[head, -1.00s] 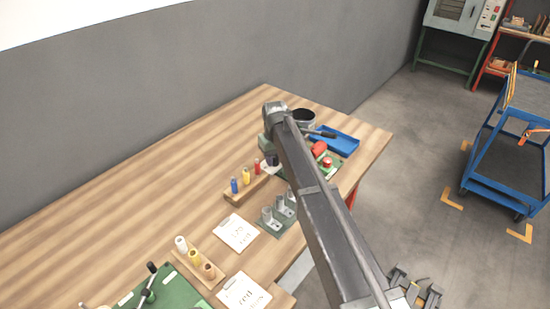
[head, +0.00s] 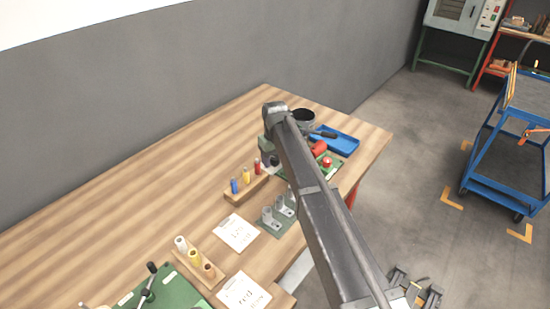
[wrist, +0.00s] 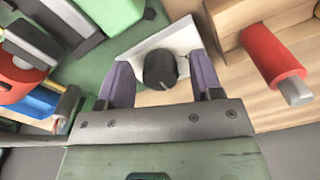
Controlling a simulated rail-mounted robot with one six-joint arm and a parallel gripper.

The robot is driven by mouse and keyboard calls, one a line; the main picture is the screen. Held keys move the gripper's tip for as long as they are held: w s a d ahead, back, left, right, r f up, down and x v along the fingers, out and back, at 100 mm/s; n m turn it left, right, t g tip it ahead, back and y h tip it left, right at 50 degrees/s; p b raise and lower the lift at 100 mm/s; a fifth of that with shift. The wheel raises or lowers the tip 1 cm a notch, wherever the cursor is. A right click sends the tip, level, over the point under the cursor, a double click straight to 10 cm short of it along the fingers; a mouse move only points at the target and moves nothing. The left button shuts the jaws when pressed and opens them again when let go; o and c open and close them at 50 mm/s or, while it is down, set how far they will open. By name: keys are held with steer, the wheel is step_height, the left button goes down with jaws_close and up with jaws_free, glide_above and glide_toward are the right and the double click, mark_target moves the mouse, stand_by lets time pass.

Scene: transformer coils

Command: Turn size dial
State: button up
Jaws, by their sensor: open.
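The size dial (wrist: 160,69) is a round black knob on a white plate (wrist: 182,40), seen in the wrist view. My gripper (wrist: 162,82) is open, with one purple-grey finger on each side of the dial. A gap shows between the dial and each finger, so I cannot see contact. In the head view my gripper (head: 270,158) is at the end of my arm near the far right of the wooden bench, and the dial is hidden there.
A red spool (wrist: 272,52) on a peg stands close right of my gripper in the wrist view. A wooden rack (head: 245,188) with coloured spools, grey posts (head: 278,208), a blue tray (head: 338,140) and a black pot (head: 303,118) stand nearby.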

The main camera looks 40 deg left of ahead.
mark_target(275, 158)
step_height(275, 158, up, 11)
steer(key=p, duration=1)
steer(key=shift+p, duration=0.4)
steer(key=shift+f, duration=0.1)
steer(key=s+d+m, duration=0.3)
steer(key=d+m, duration=0.1)
steer(key=d, duration=1.7)
steer(key=s+d+m, duration=0.3)
steer(key=d+m, duration=0.2)
steer(key=d, duration=1.6)
steer(key=s+d+m, duration=0.3)
steer(key=d+m, duration=0.1)
steer(key=d, duration=1.6)
steer(key=shift+s+d, duration=0.2)
steer(key=shift+d, duration=0.2)
